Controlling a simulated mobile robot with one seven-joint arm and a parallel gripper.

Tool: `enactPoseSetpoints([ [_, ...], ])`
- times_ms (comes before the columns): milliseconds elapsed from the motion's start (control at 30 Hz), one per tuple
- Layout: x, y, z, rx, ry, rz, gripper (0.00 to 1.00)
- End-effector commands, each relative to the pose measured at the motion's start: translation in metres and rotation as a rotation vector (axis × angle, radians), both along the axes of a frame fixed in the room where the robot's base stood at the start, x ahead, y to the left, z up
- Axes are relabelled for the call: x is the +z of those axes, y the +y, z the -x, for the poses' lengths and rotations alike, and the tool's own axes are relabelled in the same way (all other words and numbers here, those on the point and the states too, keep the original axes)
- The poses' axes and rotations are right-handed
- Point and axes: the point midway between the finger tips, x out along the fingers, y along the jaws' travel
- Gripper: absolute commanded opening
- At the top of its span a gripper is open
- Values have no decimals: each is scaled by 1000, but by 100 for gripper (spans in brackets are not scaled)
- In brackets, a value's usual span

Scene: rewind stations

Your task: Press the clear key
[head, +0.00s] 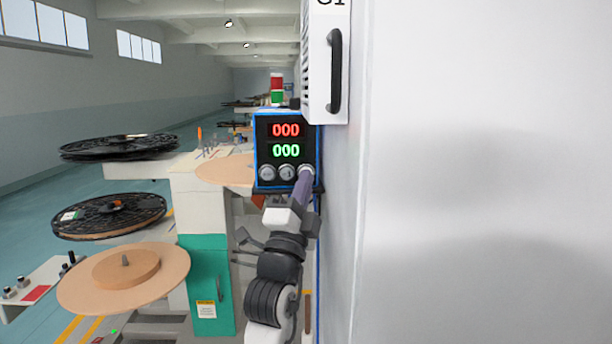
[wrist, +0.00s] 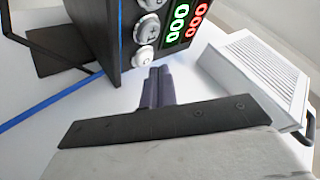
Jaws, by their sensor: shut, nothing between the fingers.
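A dark counter box (head: 262,122) with a blue edge shows a red 000 display (head: 286,130) above a green 000 display (head: 286,150). Below are three round pale keys, left (head: 267,173), middle (head: 287,172) and right (head: 306,170). Their labels are too small to read surely, so I cannot tell which is clear. My gripper (head: 305,178) has its fingers together and empty, at the right key, covering its lower part. The wrist view shows the fingertips (wrist: 158,72) beside the right key (wrist: 143,57), lowest there. I cannot tell whether they touch it.
A large pale cabinet wall (head: 480,180) stands close on the right, with a vented box and black handle (head: 334,70) above. On the left are black reels (head: 110,215), a tan disc (head: 125,278) and a green-fronted machine (head: 210,285). Open floor lies further left.

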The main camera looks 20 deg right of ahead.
Motion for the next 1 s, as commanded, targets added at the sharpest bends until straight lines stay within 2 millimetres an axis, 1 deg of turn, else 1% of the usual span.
enactPoseSetpoints([
  [367, 0, 1, 4, -1, -1, 0, 0],
  [800, 0, 13, 43, 0, -2, 1, 0],
  [1000, 0, 15, 50, 0, 0, 0, 0],
])
